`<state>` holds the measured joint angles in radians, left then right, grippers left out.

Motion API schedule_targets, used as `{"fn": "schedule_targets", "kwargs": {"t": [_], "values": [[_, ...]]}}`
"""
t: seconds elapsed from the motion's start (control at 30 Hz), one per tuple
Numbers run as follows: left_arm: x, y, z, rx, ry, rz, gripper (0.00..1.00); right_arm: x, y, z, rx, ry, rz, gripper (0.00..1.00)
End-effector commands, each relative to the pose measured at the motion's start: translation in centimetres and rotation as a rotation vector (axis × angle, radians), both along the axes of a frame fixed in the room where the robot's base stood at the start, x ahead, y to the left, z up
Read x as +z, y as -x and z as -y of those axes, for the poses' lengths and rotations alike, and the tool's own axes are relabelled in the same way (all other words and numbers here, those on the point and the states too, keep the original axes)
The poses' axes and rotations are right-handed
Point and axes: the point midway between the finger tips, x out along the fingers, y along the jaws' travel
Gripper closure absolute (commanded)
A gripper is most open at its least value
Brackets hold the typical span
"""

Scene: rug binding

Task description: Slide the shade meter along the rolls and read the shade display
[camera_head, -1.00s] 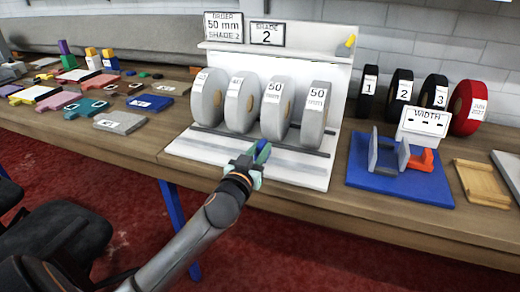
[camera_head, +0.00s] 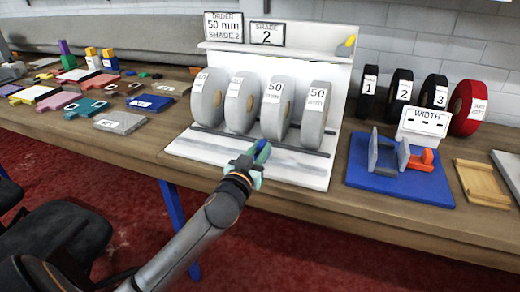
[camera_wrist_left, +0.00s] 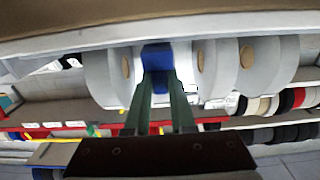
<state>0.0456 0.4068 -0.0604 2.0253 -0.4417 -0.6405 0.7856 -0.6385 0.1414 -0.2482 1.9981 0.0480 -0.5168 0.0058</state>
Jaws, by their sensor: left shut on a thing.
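Several grey rolls (camera_head: 242,103) stand upright in a row on the white stand (camera_head: 205,150); the labels on the two right-hand ones read 50 mm. My left gripper (camera_head: 258,153) is in front of the rolls, over the stand's front. It is shut on a blue block, likely the shade meter (camera_wrist_left: 157,58), which shows between the fingers in the left wrist view, with rolls on both sides behind it. The shade display (camera_head: 267,34) on the stand's top shelf reads SHADE 2. The order card (camera_head: 223,27) beside it reads 50 mm, SHADE 2. My right gripper is out of view.
A blue base with a grey and orange width gauge (camera_head: 400,188) stands to the right. Black numbered rolls (camera_head: 400,92) and a red roll (camera_head: 467,108) stand behind it. A wooden tray (camera_head: 481,183) lies at far right. Flat samples (camera_head: 120,122) cover the left bench.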

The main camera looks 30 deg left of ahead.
Motion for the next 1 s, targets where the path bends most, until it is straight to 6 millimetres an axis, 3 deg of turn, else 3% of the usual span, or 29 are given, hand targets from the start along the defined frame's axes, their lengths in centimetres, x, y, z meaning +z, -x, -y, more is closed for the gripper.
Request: {"fn": "schedule_targets", "kwargs": {"t": [0.23,0.7,1.0], "values": [[-0.2,-0.2,0.8,-0.001,0.005,-0.001,1.0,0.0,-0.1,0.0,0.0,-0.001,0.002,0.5],[-0.3,-2.2,8.9,-0.002,0.009,-0.002,1.0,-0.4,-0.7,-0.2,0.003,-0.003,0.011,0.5],[-0.1,-2.6,10.8,0.0,0.001,-0.003,1.0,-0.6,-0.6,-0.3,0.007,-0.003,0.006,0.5]]}}
